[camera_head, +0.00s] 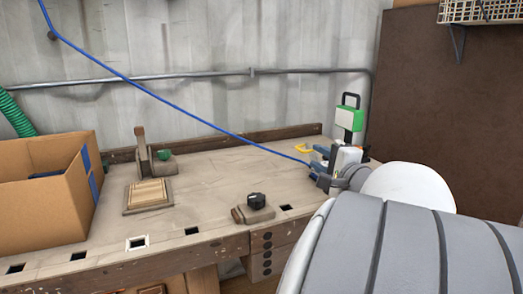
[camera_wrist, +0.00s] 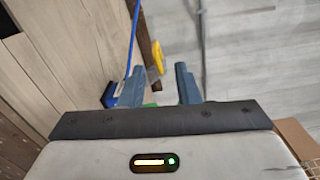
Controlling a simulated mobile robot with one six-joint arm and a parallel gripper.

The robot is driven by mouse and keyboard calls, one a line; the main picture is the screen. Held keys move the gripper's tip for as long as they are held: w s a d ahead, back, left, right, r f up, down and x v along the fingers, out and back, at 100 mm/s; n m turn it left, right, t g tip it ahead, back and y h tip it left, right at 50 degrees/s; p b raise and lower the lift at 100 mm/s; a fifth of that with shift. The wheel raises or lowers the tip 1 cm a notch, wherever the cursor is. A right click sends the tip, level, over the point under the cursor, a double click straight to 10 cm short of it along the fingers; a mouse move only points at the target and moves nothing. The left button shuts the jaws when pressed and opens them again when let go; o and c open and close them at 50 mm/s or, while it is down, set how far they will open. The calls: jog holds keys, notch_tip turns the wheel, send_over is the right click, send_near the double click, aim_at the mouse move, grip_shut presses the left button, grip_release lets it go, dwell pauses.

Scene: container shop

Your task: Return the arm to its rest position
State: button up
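My gripper (camera_head: 318,167) is over the back right part of the workbench (camera_head: 215,180), at the right end of my arm's reach in the head view. In the wrist view its two blue-grey fingers (camera_wrist: 160,86) stand apart with a gap between them. I see nothing held in the gap. A yellow item (camera_wrist: 157,56) shows beyond the fingertips, and it also lies on the bench in the head view (camera_head: 303,148). How high the gripper is above the bench is hard to tell.
A green-and-white lamp (camera_head: 344,118) stands close behind my gripper. A blue cable (camera_head: 185,113) runs down toward it. A cardboard box (camera_head: 45,215), a wooden block (camera_head: 149,195), a vise-like tool (camera_head: 143,155) and a black-knobbed piece (camera_head: 256,201) occupy the bench; its middle is clear.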

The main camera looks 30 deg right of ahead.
dwell(0.4)
jog(key=s+a+r+n+g+y+p, duration=0.1)
jog(key=a+r+n+g+y+p, duration=0.15)
jog(key=a+p, duration=0.4)
jog(key=s+a+r+n+g+y+p, duration=0.1)
jog(key=a+n+g+y+p, duration=0.15)
jog(key=a+n+p, duration=0.4)
jog(key=a+r+n+g+y+p, duration=0.1)
jog(key=a+g+p, duration=0.3)
jog(key=a, duration=0.5)
jog(key=s+a+r+n+g+h+p, duration=0.2)
jog(key=s+r+n+g+p, duration=0.1)
jog(key=p, duration=0.6)
jog(key=s+a+r+n+g+h+p, duration=0.2)
jog(key=s+r+n+p, duration=0.4)
jog(key=s+p, duration=0.3)
jog(key=shift+s+n+g+h, duration=0.2)
jog(key=shift+n+g+h, duration=0.3)
jog(key=shift+g+h, duration=0.2)
jog(key=shift+d, duration=0.15)
